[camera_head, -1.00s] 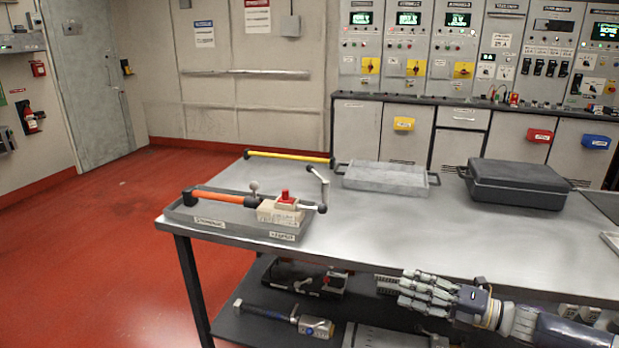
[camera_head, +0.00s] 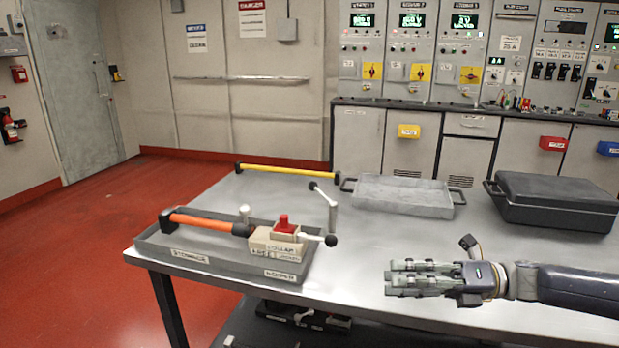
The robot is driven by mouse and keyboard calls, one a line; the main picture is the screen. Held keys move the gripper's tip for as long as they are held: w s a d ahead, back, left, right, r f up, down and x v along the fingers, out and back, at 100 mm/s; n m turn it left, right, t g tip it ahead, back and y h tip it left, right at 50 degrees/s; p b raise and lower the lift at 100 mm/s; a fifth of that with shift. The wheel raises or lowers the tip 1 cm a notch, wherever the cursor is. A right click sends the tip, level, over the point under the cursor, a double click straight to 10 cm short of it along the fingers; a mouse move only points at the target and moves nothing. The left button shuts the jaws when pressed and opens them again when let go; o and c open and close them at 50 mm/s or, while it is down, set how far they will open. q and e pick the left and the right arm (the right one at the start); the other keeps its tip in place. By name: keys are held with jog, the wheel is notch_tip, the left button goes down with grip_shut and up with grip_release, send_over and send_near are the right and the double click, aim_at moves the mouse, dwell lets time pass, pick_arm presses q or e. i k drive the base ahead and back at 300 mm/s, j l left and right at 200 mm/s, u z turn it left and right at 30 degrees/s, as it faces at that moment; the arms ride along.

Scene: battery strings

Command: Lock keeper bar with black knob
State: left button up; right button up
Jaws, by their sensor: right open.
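A grey tray (camera_head: 150,246) lies at the left end of the metal table. In it is a beige block device (camera_head: 265,244) with a red knob (camera_head: 284,222) on top and an orange handle (camera_head: 205,224) running left. A lever with a black ball knob (camera_head: 330,240) sticks out to the right of the device, over the tray's edge. I cannot tell which part is the keeper bar. My right gripper (camera_head: 392,278) is open and empty, above the table's front part, to the right of the tray and apart from it. My left gripper is not in view.
An empty grey tray (camera_head: 405,192) and a black case (camera_head: 555,200) stand at the back right. The table's middle is clear.

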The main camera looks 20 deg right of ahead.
aim_at(312, 186)
jog(key=i+l, duration=0.15)
jog(key=i, duration=0.3)
jog(key=i+l, duration=0.2)
jog(key=i, duration=0.25)
jog(key=i+l, duration=0.15)
jog(key=i, duration=0.25)
